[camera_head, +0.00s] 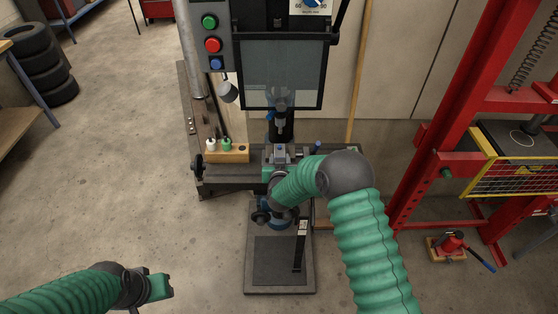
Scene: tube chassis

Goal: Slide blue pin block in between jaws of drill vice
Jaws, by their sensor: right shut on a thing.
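My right gripper (268,174) is at the front edge of the drill press table, just below the drill chuck. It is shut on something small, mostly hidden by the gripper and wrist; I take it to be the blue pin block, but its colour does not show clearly. The drill vice (281,153) shows as a small grey metal shape under the drill, right beside the gripper. Its jaws are too small and too covered to tell their gap. My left gripper (159,288) is at the lower left over bare floor, away from the press; its finger gap cannot be made out.
A wooden holder (238,154) with a white and a green piece stands left of the vice. The drill press guard (282,75) hangs above. The press base (265,282) is below. A red shop press (440,120) stands right.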

